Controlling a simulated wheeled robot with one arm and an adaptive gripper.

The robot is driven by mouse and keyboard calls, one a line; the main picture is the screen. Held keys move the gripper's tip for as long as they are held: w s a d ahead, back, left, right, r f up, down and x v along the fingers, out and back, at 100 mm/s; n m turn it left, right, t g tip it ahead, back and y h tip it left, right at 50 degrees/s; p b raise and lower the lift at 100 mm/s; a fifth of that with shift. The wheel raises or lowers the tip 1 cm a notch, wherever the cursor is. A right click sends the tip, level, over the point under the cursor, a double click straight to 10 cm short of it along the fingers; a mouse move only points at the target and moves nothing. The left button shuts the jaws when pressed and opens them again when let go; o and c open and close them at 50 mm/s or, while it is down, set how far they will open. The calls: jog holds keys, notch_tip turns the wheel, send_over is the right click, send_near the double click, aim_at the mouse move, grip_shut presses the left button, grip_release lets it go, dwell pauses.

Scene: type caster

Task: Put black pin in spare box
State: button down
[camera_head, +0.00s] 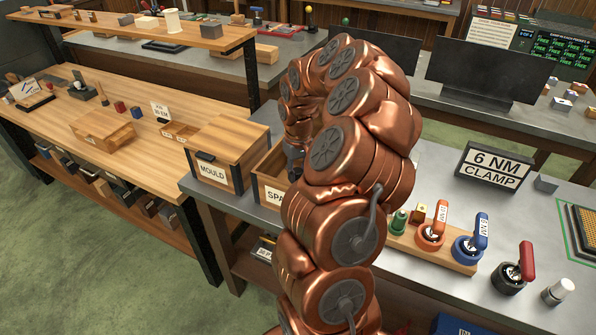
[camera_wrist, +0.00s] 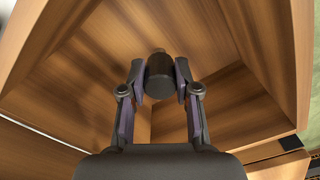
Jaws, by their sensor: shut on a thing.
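My gripper (camera_wrist: 160,82) is shut on the black pin (camera_wrist: 160,72), a short dark cylinder between the two fingertips. In the wrist view the wooden walls and floor of the spare box (camera_wrist: 60,62) surround the pin, which is over or inside the box's opening. I cannot tell whether the pin touches the bottom. In the head view the spare box (camera_head: 262,187) stands on the grey bench, its label partly hidden behind my arm. The pin is hidden there, and only a dark bit of the gripper shows by the box.
A lidded MOULD box (camera_head: 215,150) stands directly left of the spare box. Right of my arm are a wooden board (camera_head: 425,256) with coloured toggle clamps, a red-handled clamp (camera_head: 513,272) and a 6 NM CLAMP sign (camera_head: 494,167). Dark monitors (camera_head: 485,72) stand behind.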

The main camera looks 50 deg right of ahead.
aim_at(298, 171)
jog(key=shift+f, duration=0.35)
jog(key=shift+f, duration=0.15)
jog(key=c, duration=0.8)
grip_release()
jog(key=shift+c, duration=0.2)
notch_tip(298, 171, up, 11)
jog(key=b, duration=0.4)
jog(key=shift+r, duration=0.7)
